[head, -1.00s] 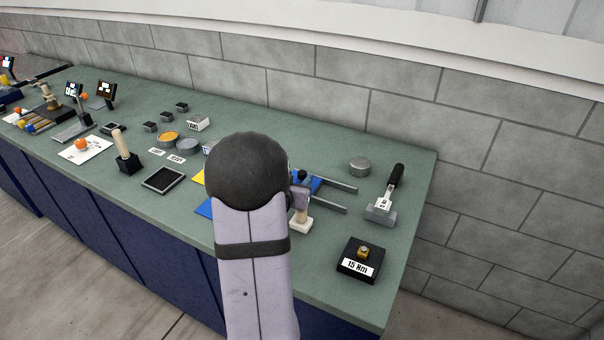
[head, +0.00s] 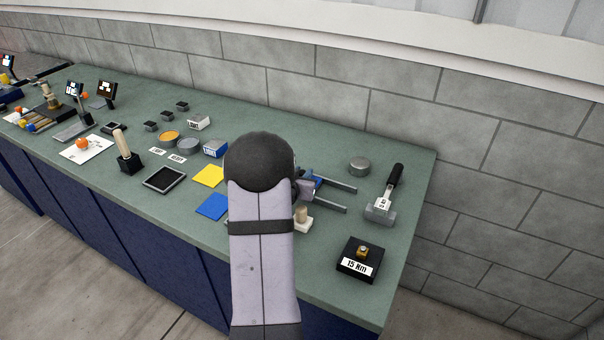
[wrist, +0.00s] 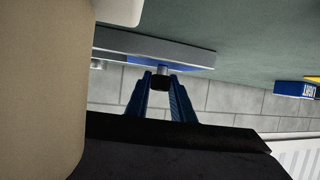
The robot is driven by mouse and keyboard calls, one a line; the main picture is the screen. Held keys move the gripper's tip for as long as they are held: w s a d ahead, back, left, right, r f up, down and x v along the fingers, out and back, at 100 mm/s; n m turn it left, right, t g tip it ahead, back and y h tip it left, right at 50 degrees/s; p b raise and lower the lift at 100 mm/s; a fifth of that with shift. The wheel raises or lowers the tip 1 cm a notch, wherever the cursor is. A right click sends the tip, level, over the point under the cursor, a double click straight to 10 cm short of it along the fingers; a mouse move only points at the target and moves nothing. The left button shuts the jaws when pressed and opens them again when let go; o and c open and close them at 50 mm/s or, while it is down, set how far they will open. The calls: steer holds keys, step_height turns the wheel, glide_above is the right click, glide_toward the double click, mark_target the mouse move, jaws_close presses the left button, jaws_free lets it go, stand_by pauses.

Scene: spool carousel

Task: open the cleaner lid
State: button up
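The device that I take to be the cleaner shows in the head view as a blue part (head: 318,181) with two grey rails, partly hidden by my arm. In the wrist view a grey and blue slab (wrist: 180,54) carries a short grey stem with a black knob (wrist: 160,83). My gripper (wrist: 160,78) has its two blue fingers on either side of this knob. The fingers stand apart by about the knob's width; I cannot tell whether they touch it. In the head view my arm hides most of the gripper. No raised lid shows.
A cream post (head: 301,213) on a white base stands close to my gripper; a beige surface fills the wrist view's left. A black "15 Nm" block (head: 358,260), a grey-headed tool (head: 380,212) and a round tin (head: 359,166) lie right. Yellow (head: 208,176) and blue (head: 212,206) squares lie left.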

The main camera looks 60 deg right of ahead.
jaws_close()
steer(key=s+b, duration=0.4)
steer(key=s, duration=0.6)
steer(key=shift+r, duration=0.1)
steer(key=o, duration=0.7)
jaws_free()
steer(key=shift+c, duration=0.2)
steer(key=shift+a, duration=0.1)
steer(key=shift+b+v, duration=0.55)
steer(key=shift+v, duration=3.05)
